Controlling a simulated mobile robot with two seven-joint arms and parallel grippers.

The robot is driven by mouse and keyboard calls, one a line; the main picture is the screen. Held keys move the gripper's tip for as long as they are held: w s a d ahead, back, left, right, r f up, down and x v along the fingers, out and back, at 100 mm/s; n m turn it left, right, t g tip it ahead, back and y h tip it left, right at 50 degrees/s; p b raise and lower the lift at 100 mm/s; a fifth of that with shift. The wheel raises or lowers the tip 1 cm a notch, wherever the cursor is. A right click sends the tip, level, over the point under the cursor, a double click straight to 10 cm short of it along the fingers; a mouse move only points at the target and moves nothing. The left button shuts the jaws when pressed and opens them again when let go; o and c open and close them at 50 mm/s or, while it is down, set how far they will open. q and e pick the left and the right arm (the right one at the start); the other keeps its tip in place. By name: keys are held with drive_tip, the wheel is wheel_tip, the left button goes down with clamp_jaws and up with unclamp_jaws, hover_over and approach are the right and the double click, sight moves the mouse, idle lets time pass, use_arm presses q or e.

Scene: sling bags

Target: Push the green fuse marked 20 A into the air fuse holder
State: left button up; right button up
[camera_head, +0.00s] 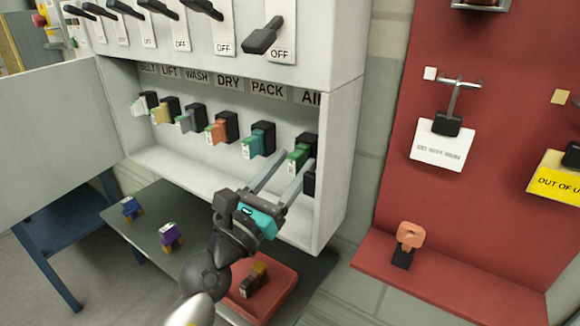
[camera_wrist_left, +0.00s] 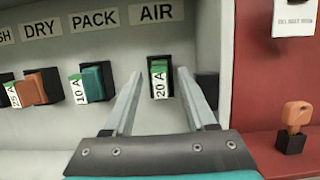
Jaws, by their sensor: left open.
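The green fuse (camera_head: 297,155) with a white label sits at the black AIR holder (camera_head: 307,140), at the right end of the row. In the left wrist view the fuse (camera_wrist_left: 160,85) reads 20 A and is framed by the dark holder (camera_wrist_left: 168,62) under the AIR sign. I cannot tell how deep it sits. My left gripper (camera_head: 293,164) is open, its two fingers reaching toward the panel. In the left wrist view the fingers (camera_wrist_left: 159,76) stand either side of the fuse, with visible gaps. My right gripper is not in view.
Several other fuses, including the teal one at PACK (camera_head: 259,140), fill the row to the left. The cabinet's side wall (camera_head: 338,165) is close on the right. Below are a red tray (camera_head: 285,308) holding a fuse and a purple fuse (camera_head: 171,237) on the dark table.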

use_arm(q)
drive_tip(key=shift+s+a+f, duration=0.25)
drive_tip(key=shift+s+a, duration=0.05)
drive_tip(key=shift+s, duration=0.1)
drive_tip(key=b+v, duration=0.4)
drive_tip(key=v, duration=1)
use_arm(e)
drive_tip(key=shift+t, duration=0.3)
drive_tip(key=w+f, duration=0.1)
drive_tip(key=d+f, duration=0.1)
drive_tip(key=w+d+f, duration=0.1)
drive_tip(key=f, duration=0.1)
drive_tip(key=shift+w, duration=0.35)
use_arm(q)
drive_tip(key=shift+a, duration=0.1)
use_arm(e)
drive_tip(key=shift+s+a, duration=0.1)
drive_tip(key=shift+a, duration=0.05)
